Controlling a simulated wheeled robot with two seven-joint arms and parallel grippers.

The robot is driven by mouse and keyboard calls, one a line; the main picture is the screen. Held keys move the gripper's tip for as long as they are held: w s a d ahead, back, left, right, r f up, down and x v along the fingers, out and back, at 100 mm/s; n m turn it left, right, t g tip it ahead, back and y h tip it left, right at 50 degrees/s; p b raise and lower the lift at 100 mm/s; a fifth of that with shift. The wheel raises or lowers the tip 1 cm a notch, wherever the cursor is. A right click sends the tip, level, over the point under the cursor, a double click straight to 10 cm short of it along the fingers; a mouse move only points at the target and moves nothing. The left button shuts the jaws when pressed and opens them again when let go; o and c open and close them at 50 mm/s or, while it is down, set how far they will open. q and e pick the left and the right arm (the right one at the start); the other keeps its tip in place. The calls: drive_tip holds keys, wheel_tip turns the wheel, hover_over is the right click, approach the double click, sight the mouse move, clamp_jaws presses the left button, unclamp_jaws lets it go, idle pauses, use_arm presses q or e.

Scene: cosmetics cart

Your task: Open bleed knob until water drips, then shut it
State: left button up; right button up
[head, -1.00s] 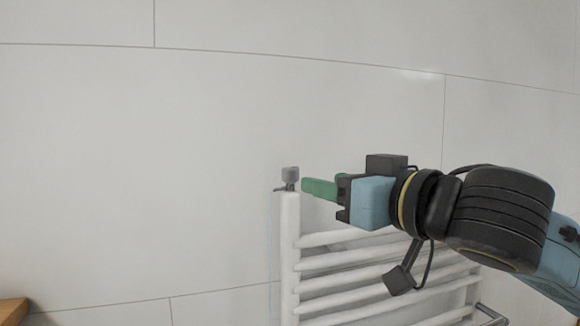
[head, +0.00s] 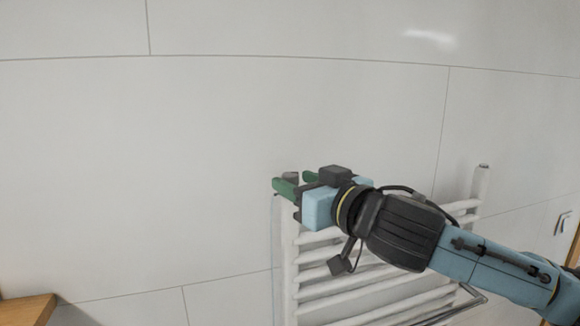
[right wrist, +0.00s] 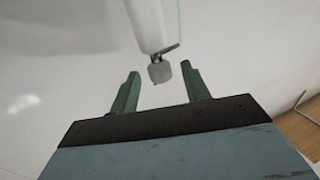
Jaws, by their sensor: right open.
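The grey bleed knob (head: 291,175) sits on top of the left post of a white towel radiator (head: 289,245). My right gripper (head: 289,180) is open, with its green fingers on either side of the knob. In the right wrist view the knob (right wrist: 160,73) lies between the fingertips (right wrist: 160,70), with a gap on both sides. A small metal spout (right wrist: 166,49) sticks out beside the knob. A thin bluish line (head: 273,270) runs down beside the post; I cannot tell whether it is water. My left gripper is not in view.
The radiator's white bars (head: 345,285) lie below and behind my right arm. A tiled white wall (head: 150,150) stands behind it. A wooden surface (head: 28,309) shows at the lower left. The space left of the post is clear.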

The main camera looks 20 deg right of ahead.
drive_tip(key=shift+x, duration=1.35)
drive_tip(key=shift+c, duration=0.2)
drive_tip(key=shift+s, duration=0.1)
drive_tip(key=c, duration=0.9)
